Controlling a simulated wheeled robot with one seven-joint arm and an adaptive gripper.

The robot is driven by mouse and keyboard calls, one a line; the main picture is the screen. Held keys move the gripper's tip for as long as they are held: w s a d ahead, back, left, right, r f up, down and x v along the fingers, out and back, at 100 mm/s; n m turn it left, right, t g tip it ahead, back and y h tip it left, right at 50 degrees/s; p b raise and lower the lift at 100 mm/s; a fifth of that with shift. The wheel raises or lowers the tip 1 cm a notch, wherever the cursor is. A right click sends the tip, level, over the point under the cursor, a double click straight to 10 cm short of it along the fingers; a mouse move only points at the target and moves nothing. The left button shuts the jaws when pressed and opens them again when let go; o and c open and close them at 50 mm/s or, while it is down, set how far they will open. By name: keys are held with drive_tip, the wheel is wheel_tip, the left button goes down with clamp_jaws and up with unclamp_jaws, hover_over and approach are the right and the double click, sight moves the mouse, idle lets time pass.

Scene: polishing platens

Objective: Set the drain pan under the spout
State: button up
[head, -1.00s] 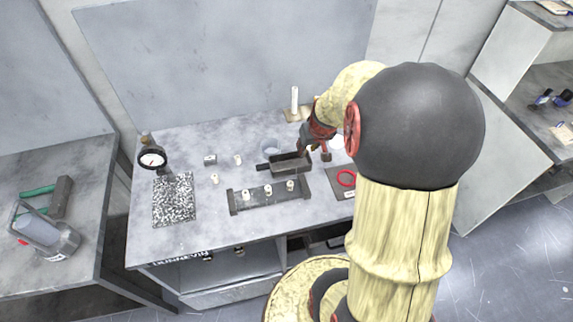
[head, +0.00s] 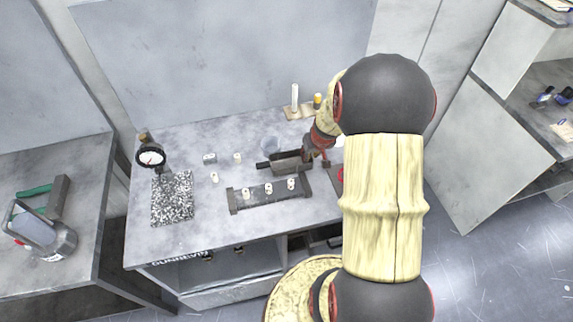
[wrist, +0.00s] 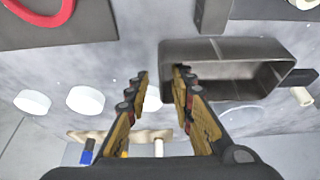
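The drain pan (head: 290,166) is a dark grey open rectangular box with a short handle at its left, on the middle of the bench behind a dark rack. In the wrist view the pan (wrist: 225,88) shows its open inside, with its handle to the right. My gripper (head: 312,154) is at the pan's right end. In the wrist view my gripper (wrist: 161,74) is open, one finger over the pan's near-end wall and the other outside it. I cannot tell whether either finger touches. No spout can be made out.
The dark rack (head: 270,194) with white pegs stands just in front of the pan. A dial gauge (head: 151,157), speckled plate (head: 172,198) and small white pieces lie left. A wooden base (head: 292,112) with a white post and a yellow bottle (head: 317,100) stand behind.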

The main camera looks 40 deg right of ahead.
drive_tip(key=shift+r, duration=0.1)
drive_tip(key=shift+c, duration=0.4)
clamp_jaws()
